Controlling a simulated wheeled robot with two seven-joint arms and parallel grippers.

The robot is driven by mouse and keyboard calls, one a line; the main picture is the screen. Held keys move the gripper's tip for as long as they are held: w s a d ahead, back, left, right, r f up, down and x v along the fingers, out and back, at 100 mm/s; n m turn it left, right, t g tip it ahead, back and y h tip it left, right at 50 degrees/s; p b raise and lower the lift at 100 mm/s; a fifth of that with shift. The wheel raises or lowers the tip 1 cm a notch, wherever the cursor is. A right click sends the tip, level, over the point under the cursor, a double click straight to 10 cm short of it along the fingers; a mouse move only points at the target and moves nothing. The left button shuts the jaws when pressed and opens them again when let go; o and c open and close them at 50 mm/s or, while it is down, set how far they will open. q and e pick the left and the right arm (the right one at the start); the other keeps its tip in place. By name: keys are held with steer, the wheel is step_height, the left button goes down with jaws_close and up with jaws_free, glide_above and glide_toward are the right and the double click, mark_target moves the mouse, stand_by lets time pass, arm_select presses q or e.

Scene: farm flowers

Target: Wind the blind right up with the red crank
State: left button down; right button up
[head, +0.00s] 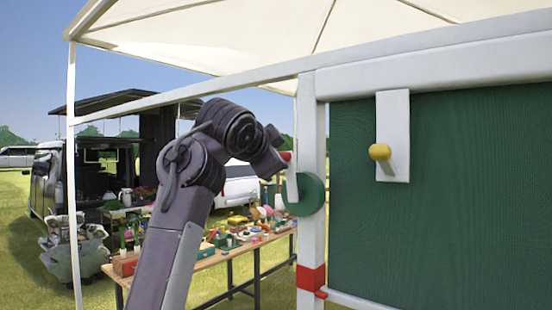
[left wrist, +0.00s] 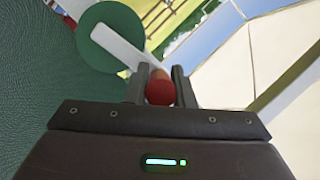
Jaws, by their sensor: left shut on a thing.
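The red crank knob (head: 287,156) is at the upper end of a white crank arm (head: 292,186) on a green disc (head: 309,196) beside the white post. My left gripper (head: 281,158) is shut on this knob. In the left wrist view the red knob (left wrist: 161,92) sits between the two fingers of my left gripper (left wrist: 160,80), with the white crank arm (left wrist: 120,45) and green disc (left wrist: 97,30) beyond. The green blind (head: 450,215) hangs down to a white bottom bar (head: 352,301) low in the view. My right gripper is out of view.
A white plate with a yellow knob (head: 380,152) is on the right, in front of the blind. The white post (head: 312,235) carries a red band (head: 311,277). A market table (head: 205,262) with goods and a van stand behind my left arm. A pale canopy is overhead.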

arm_select(q)
steer(key=c, duration=1.3)
jaws_free()
steer(key=shift+a, duration=0.1)
steer(key=shift+o, duration=0.2)
steer(key=shift+s, duration=0.2)
steer(key=b+v, duration=0.4)
steer(key=v, duration=0.3)
steer(key=shift+b, duration=0.3)
